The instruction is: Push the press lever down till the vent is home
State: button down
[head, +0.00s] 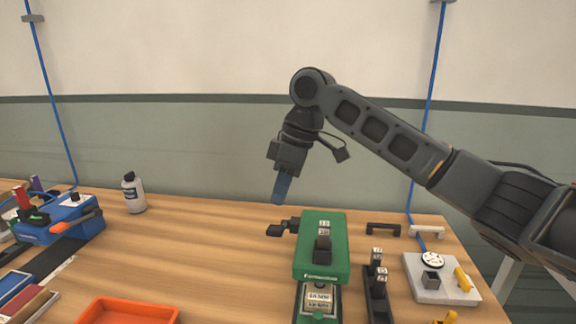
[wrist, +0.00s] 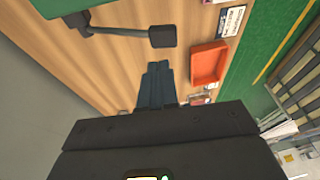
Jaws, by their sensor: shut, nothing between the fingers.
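A green press (head: 320,245) stands on the wooden bench near the middle of the head view. Its black press lever (head: 275,230) sticks out to the left and ends in a flat dark pad. In the wrist view the lever pad (wrist: 162,36) shows just beyond my fingertips, with a corner of the green press (wrist: 55,8) at top left. My gripper (head: 278,199) is shut and empty, its blue fingers pointing down above the bench behind the lever. The fingers (wrist: 157,68) look apart from the pad. I cannot make out the vent.
An orange tray (head: 125,311) lies at the front left, and a blue device (head: 60,222) and a white bottle (head: 133,193) stand farther left and back. A black rack (head: 377,285) and a grey plate (head: 440,290) are right of the press. The bench left of the lever is clear.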

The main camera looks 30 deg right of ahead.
aim_at(273, 227)
jog(key=shift+s+a+f+p, duration=0.1)
jog(key=shift+s+a+f, duration=0.05)
jog(key=shift+f, duration=0.6)
jog(key=shift+s+a+f+p, duration=0.1)
jog(key=shift+f+p, duration=0.05)
jog(key=shift+f, duration=0.6)
jog(key=shift+s+a+f+p, duration=0.1)
jog(key=shift+s+a+f, duration=0.05)
jog(key=shift+f, duration=0.6)
